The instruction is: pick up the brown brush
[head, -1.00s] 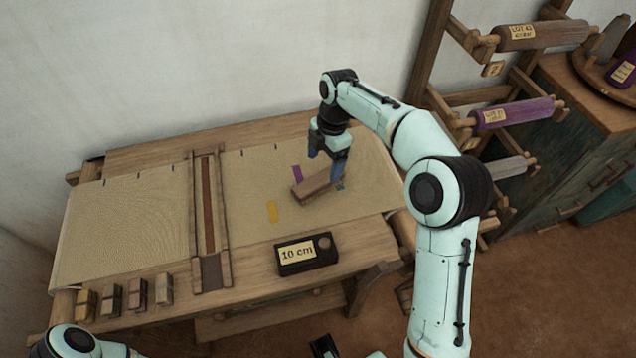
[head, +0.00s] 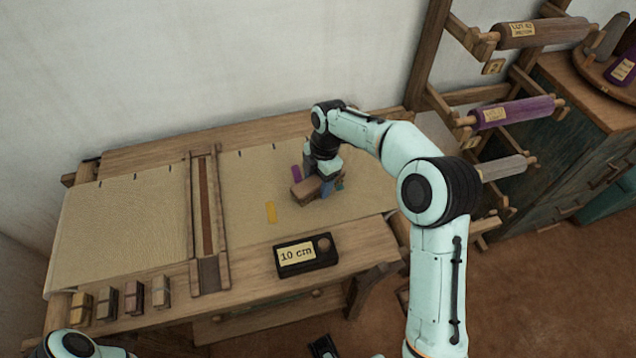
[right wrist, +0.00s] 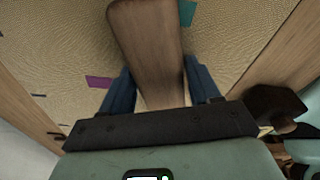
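The brown brush (head: 303,190), a block of brown wood, lies on the woven cloth (head: 250,170) at the right part of the loom. My right gripper (head: 328,187) is down over it from above. In the right wrist view the brush (right wrist: 148,45) runs between the two blue fingers of the gripper (right wrist: 160,80), one on each side. The fingers look apart, with little space beside the wood; no firm grip can be made out. The brush's near end is partly hidden by the gripper. My left gripper is not in view; only part of that arm shows.
Purple (head: 296,172) and yellow (head: 271,212) patches lie near the brush, with a teal one (head: 340,184) beside the gripper. A black box marked 10 cm (head: 306,257) sits on the front beam. Several small blocks (head: 134,296) stand front left. A spool rack (head: 425,60) rises at right.

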